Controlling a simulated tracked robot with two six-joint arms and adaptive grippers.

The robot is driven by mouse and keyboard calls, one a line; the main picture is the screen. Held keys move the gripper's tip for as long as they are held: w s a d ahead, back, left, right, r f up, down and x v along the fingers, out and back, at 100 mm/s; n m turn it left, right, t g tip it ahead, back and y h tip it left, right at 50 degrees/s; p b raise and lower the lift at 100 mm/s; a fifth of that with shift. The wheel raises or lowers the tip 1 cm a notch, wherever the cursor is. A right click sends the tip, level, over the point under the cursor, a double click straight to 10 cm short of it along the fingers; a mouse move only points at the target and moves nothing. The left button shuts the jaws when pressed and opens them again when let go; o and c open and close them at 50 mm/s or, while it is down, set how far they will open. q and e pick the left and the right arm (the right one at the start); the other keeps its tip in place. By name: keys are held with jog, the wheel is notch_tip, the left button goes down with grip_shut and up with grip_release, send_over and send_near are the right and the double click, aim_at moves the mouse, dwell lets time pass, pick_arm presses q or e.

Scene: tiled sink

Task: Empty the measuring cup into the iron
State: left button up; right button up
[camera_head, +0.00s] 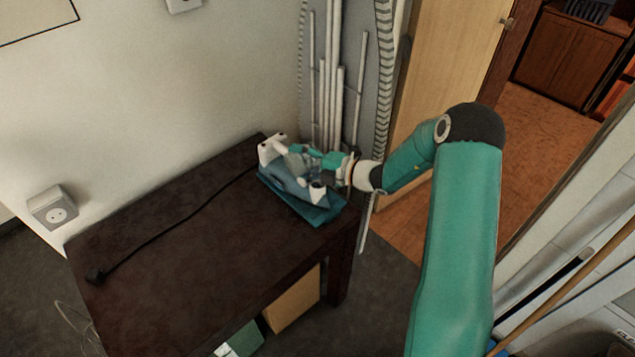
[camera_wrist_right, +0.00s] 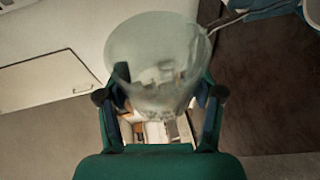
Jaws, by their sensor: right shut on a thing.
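The teal and white iron (camera_head: 285,187) lies on the far right part of the dark table. My right gripper (camera_head: 308,160) is above the iron in the head view, at the end of a teal arm coming from the right. It is shut on the clear measuring cup (camera_wrist_right: 155,50), which sits between the two fingers in the right wrist view. In the head view the cup is small and partly hidden by the gripper. I cannot tell whether the cup holds anything. Part of the iron seems to show at the wrist view's top right (camera_wrist_right: 268,8). My left gripper is not in view.
The dark table (camera_head: 175,235) is bare at its left and middle, except for the iron's black cord and plug (camera_head: 97,275). A wall socket (camera_head: 52,210) is at the left. White pipes (camera_head: 333,80) stand behind the iron. Boxes (camera_head: 293,300) are under the table.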

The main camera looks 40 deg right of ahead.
jog(key=shift+d+r+m+p, duration=0.15)
jog(key=shift+r+m+p, duration=0.1)
jog(key=shift+m+p, duration=0.2)
